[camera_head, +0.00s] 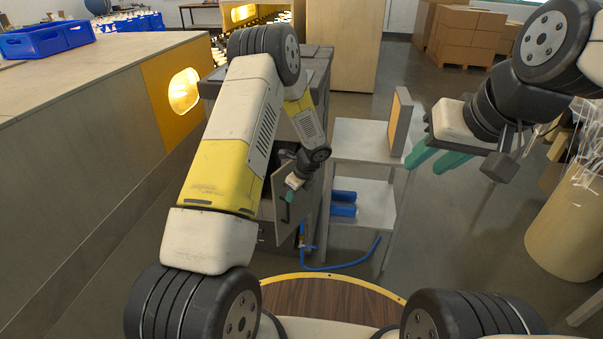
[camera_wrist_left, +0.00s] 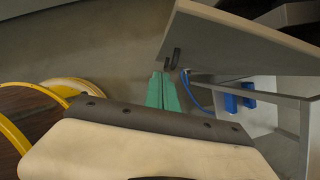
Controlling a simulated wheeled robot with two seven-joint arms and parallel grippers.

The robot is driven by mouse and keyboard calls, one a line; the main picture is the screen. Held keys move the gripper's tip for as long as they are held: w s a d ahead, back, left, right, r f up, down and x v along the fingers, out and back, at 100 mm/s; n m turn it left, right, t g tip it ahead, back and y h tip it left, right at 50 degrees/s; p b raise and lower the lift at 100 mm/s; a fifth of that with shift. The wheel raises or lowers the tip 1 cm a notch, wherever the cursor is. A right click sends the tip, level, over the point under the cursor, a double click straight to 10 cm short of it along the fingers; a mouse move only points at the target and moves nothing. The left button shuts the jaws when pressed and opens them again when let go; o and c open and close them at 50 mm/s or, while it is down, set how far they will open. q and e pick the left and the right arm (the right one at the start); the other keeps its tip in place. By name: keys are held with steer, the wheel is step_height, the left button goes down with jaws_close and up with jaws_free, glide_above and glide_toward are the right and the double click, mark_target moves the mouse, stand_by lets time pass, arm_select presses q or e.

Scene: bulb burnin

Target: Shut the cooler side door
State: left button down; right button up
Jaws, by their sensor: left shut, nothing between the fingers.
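The cooler side door (camera_head: 301,207) is a flat grey-beige panel standing ajar on the dark cooler (camera_head: 319,68), partly hidden by my left arm. In the left wrist view the door (camera_wrist_left: 235,45) fills the upper right, with a small dark handle (camera_wrist_left: 172,58) near its edge. My left gripper (camera_head: 289,196) is shut and empty, at the door near the handle. In the left wrist view its green fingertips (camera_wrist_left: 162,76) lie just below the handle; I cannot tell whether they touch the door. My right gripper (camera_head: 424,164) is open and empty, right of the shelf stand.
A blue hose (camera_head: 340,266) runs along the floor. A long cabinet (camera_head: 75,140) bounds the left; a wooden drum (camera_head: 566,235) stands at right.

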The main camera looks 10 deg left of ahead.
mark_target(276, 203)
arm_select(q)
steer(key=shift+w+a+f, duration=0.3)
steer(key=shift+w+a, duration=0.05)
steer(key=shift+a, duration=0.35)
steer(key=shift+w+a+f, duration=0.35)
steer(key=shift+a, duration=0.4)
steer(key=shift+w+a+f, duration=0.3)
steer(key=shift+w+a, duration=0.05)
steer(key=shift+a, duration=0.35)
steer(key=shift+a, duration=0.1)
